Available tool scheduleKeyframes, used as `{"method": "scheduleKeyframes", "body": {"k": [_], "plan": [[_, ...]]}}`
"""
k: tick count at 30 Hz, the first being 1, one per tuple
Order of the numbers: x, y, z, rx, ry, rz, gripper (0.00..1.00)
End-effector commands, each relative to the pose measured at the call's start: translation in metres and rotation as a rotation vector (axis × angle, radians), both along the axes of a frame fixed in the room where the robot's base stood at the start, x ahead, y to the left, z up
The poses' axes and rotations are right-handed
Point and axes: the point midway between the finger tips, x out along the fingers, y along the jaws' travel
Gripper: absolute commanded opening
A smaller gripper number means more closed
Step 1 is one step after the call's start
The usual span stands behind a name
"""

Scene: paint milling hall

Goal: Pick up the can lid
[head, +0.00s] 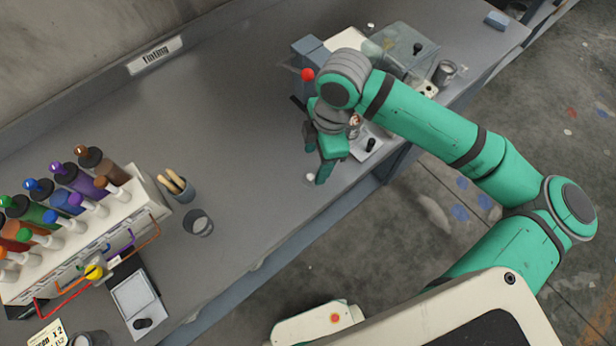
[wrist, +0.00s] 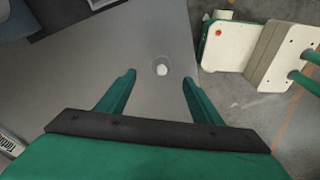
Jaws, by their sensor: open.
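A small round grey disc with a white blob on it, which looks like the can lid (wrist: 161,71), lies on the grey bench top. In the wrist view it shows between my fingertips, slightly beyond them. In the head view a small pale spot, likely the can lid (head: 310,177), sits just left of my fingertips near the bench's front edge. My gripper (head: 322,180) is open and empty, pointing down over the bench; it also shows in the wrist view (wrist: 158,76). The height of the fingertips above the lid is hard to tell.
A rack of colour bottles (head: 75,240), a cup with brushes (head: 182,193), an empty-looking cup (head: 198,223) and a flat scale (head: 133,298) stand at left. A clear box (head: 405,48) and a can (head: 444,73) stand behind my arm. The bench middle is clear.

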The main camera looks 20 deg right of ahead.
Motion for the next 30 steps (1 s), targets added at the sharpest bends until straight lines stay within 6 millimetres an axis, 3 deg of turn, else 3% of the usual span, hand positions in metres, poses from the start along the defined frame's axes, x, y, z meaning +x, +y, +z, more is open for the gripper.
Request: {"method": "scheduleKeyframes", "body": {"k": [10, 18, 28, 30], "plan": [[0.000, 0.006, -0.028, 0.002, -0.001, 0.000, 0.60], [0.000, 0.016, -0.063, 0.002, -0.002, 0.006, 0.60], [0.000, 0.017, -0.070, 0.002, -0.003, 0.006, 0.60], [0.000, 0.017, -0.070, 0.002, -0.003, 0.006, 0.46]]}}
